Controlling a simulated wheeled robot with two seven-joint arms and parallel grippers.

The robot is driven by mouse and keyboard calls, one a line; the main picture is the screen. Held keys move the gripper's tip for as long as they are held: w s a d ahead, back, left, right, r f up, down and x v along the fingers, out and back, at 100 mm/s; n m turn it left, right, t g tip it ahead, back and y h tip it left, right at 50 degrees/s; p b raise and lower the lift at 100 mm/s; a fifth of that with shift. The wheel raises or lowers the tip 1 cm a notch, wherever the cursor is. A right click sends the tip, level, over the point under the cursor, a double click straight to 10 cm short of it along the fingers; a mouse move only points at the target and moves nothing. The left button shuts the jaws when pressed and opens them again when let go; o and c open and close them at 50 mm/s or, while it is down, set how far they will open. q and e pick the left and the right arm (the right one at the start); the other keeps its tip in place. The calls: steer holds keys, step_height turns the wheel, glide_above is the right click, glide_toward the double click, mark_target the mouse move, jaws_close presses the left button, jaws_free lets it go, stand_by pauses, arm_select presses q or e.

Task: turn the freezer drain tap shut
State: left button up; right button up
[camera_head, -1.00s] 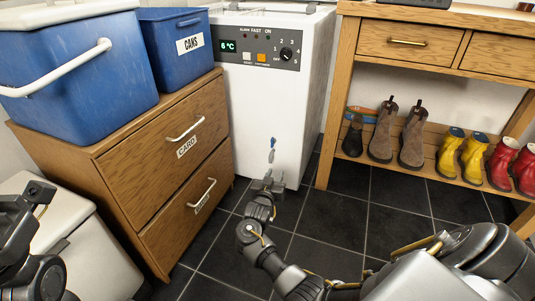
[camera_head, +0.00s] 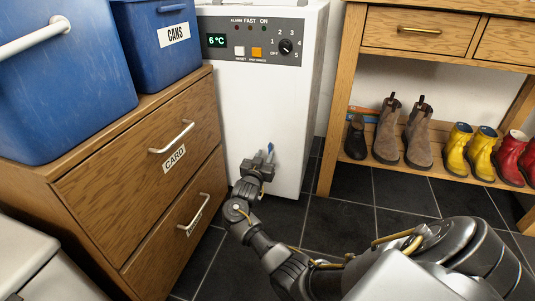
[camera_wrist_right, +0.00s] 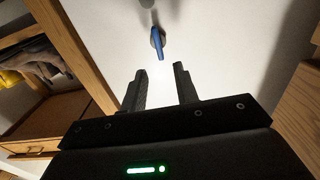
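The white freezer (camera_head: 265,115) stands at the back centre, with a control panel (camera_head: 255,43) reading 6 °C. Its drain tap has a small blue handle (camera_head: 270,148) low on the front. In the right wrist view the blue tap handle (camera_wrist_right: 157,42) hangs below a grey spout, tilted slightly off vertical. My right gripper (camera_head: 264,157) is close to the tap in the head view. In the right wrist view its two fingers (camera_wrist_right: 160,83) are apart and empty, with the handle just beyond the tips. My left gripper is out of view.
A wooden drawer cabinet (camera_head: 140,180) marked CARD stands left of the freezer, with blue bins (camera_head: 60,80) on top. A wooden bench (camera_head: 350,100) at right holds brown, yellow and red boots (camera_head: 480,150). Dark floor tiles (camera_head: 345,215) lie clear between.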

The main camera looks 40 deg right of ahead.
mark_target(269, 146)
steer(key=b+x, duration=0.1)
steer(key=x, duration=0.1)
steer(key=b+x, duration=0.1)
steer(key=x, duration=0.1)
steer(key=shift+w+f, duration=0.1)
steer(key=shift+f, duration=0.1)
steer(key=shift+w+d+r, duration=0.15)
steer(key=shift+w+d, duration=0.15)
steer(key=shift+d, duration=0.2)
jaws_close()
